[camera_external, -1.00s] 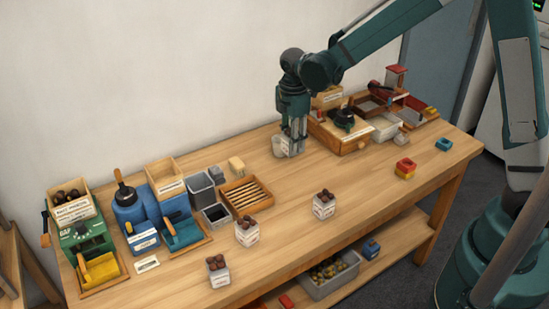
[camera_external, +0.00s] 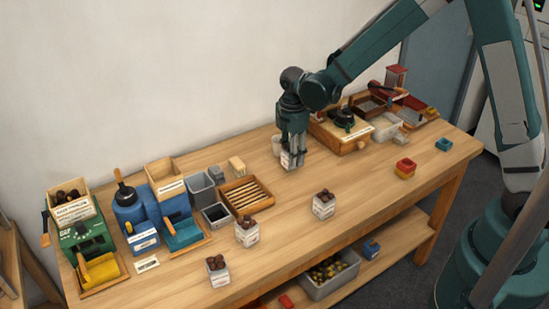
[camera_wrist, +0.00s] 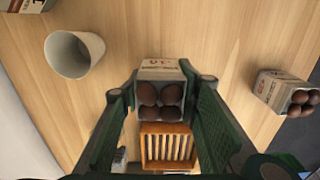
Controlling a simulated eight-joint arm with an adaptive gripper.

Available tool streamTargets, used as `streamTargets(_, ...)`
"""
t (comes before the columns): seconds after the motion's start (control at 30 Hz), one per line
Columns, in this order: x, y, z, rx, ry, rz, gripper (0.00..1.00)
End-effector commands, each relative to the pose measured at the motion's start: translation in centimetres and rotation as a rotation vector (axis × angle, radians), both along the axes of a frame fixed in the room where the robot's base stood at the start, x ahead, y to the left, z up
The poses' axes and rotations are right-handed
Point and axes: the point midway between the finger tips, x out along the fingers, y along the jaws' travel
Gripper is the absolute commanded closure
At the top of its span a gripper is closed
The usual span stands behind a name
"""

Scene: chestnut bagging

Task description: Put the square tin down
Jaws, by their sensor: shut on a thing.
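My gripper (camera_external: 292,150) points down over the middle back of the table, its fingers shut on the square tin (camera_external: 287,161). In the wrist view the tin (camera_wrist: 160,73) sits between the fingers of my gripper (camera_wrist: 167,90). It is white with lettering, and several brown chestnuts fill its open top. It looks upright, at or just above the wood; I cannot tell whether it touches. In the external view the fingers hide part of it.
A white cup (camera_wrist: 75,54) stands close to the tin; it also shows behind my gripper (camera_external: 276,142). Similar filled tins stand at the front (camera_external: 324,207), (camera_external: 247,234), (camera_external: 218,274). A slatted wooden tray (camera_external: 246,194) lies left. Table in front of my gripper is clear.

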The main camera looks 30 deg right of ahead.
Motion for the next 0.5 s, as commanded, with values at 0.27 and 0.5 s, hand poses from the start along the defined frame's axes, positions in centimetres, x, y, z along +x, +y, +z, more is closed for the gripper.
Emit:
streamTargets(0.27, 0.1, 0.0, -2.1, 0.0, 0.0, 0.0, 0.82)
streamTargets(0.5, 0.0, 0.0, -3.6, 0.0, 0.0, 0.0, 0.82)
